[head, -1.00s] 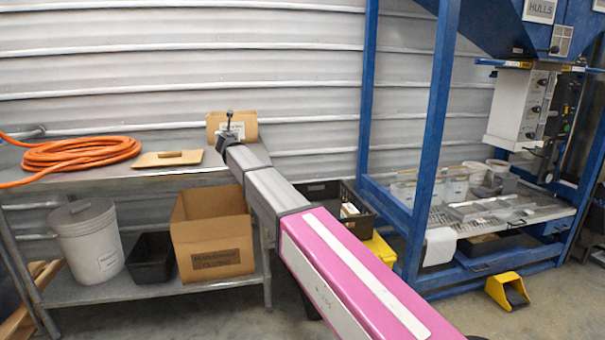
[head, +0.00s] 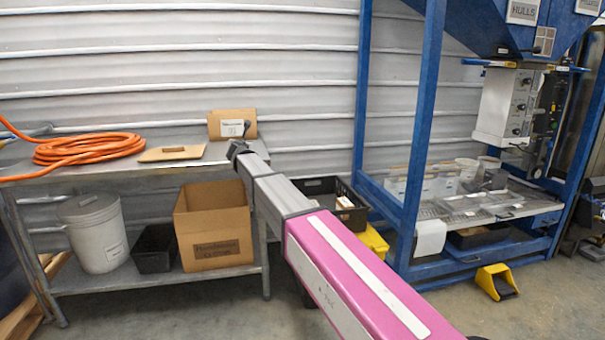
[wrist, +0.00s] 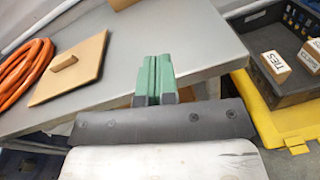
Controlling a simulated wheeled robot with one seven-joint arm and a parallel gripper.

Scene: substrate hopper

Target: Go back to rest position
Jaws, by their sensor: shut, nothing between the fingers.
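My gripper (head: 238,150) is at the end of my outstretched arm, at the right end of the grey metal workbench (head: 95,178) in the head view. In the wrist view my gripper (wrist: 157,65) shows two green fingers pressed together with nothing between them. The fingers appear over the grey bench top (wrist: 185,30), near its edge. I cannot tell their height above it.
An orange hose (head: 88,148) and a flat cardboard piece with a handle (head: 172,153) lie on the bench. A cardboard box (head: 213,228) and white bucket (head: 95,235) stand below. A black crate (head: 325,190) and blue hopper frame (head: 420,130) stand to the right.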

